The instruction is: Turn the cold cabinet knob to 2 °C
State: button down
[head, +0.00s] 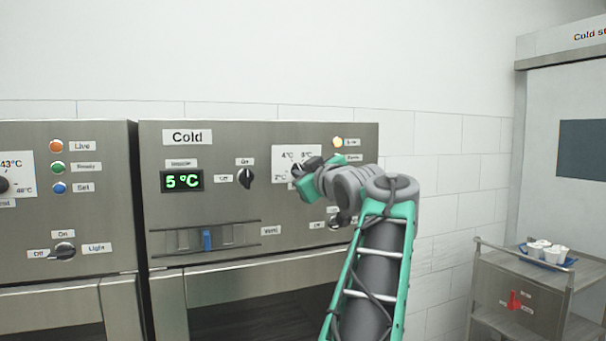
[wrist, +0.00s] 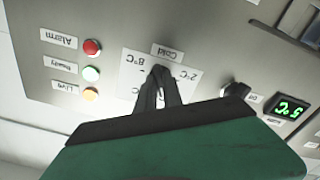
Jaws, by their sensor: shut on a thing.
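The Cold cabinet panel (head: 210,137) has a white temperature dial plate (head: 284,150) with °C marks around a dark knob. The knob (wrist: 160,71) is mostly hidden behind my fingers, and I cannot read where its pointer stands. My gripper (head: 300,173) is at the dial, shut on the knob. In the wrist view, which is upside down, the dark fingers reach onto the dial plate (wrist: 188,84), with the 2 °C and 8 °C marks showing beside them. The green display (head: 182,181) reads 5 °C.
An on/off knob (head: 247,177) sits left of the dial. A blue slider (head: 207,240) is below the display. Indicator lamps are on the right of the panel, one lit amber (head: 337,143). Another cabinet (head: 95,215) adjoins on the left. A cart (head: 530,300) with white cups stands at right.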

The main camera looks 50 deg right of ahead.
jog(key=shift+f+n, duration=0.1)
jog(key=shift+n, duration=0.2)
jog(key=n+b, duration=0.5)
jog(key=n, duration=0.6)
jog(key=shift+b, duration=0.4)
jog(key=shift+n, duration=0.3)
jog(key=c, duration=1.5)
grip_release()
